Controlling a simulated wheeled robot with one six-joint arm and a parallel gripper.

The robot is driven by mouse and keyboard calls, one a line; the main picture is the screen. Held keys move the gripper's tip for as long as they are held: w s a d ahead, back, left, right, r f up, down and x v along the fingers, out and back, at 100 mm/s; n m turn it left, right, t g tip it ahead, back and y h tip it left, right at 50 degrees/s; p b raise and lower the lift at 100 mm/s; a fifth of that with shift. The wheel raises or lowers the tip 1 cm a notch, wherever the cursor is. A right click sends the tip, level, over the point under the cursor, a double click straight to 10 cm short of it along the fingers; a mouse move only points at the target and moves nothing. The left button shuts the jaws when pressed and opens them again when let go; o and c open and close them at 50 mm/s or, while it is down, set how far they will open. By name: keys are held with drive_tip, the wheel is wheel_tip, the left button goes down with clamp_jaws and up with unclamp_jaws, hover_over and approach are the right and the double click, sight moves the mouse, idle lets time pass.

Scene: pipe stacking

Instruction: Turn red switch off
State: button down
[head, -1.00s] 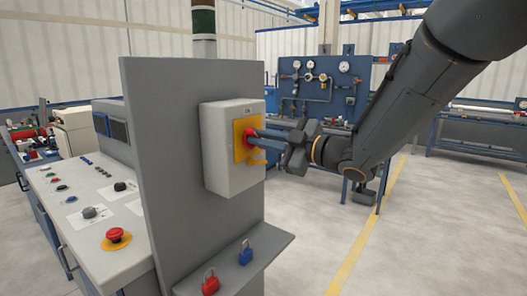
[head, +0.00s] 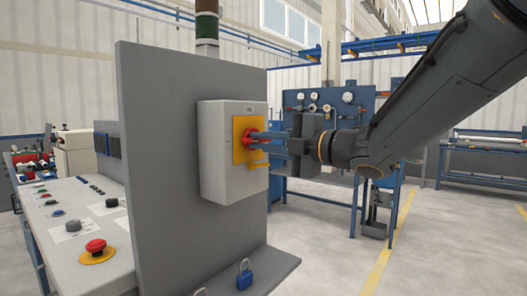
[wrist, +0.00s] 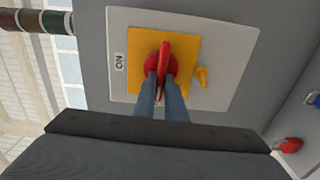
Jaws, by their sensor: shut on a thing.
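The red switch (head: 247,139) is a rotary handle on a yellow plate (head: 240,157), on the side of a light grey box (head: 215,172). In the wrist view the red switch (wrist: 165,62) stands lengthwise in the picture, with an "ON" label (wrist: 119,62) to the left of the yellow plate. My gripper (wrist: 162,85) has its two blue-grey fingers on either side of the handle's near part, shut on it. In the head view my gripper (head: 258,139) reaches the switch from the right.
A grey upright panel (head: 155,160) carries the box. A small yellow tab (wrist: 202,76) sticks out beside the yellow plate. A blue padlock (head: 244,279) lies on the ledge below. A console with a red emergency button (head: 95,246) stands left. The floor at right is open.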

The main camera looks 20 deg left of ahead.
drive_tip(key=shift+s+f+n, duration=0.1)
drive_tip(key=shift+f+n, duration=0.05)
drive_tip(key=shift+n, duration=0.15)
drive_tip(key=c, duration=1.8)
unclamp_jaws()
drive_tip(key=shift+d, duration=0.15)
drive_tip(key=b+v, duration=0.1)
drive_tip(key=v, duration=0.6)
drive_tip(key=shift+s+d, duration=0.15)
drive_tip(key=shift+d, duration=0.05)
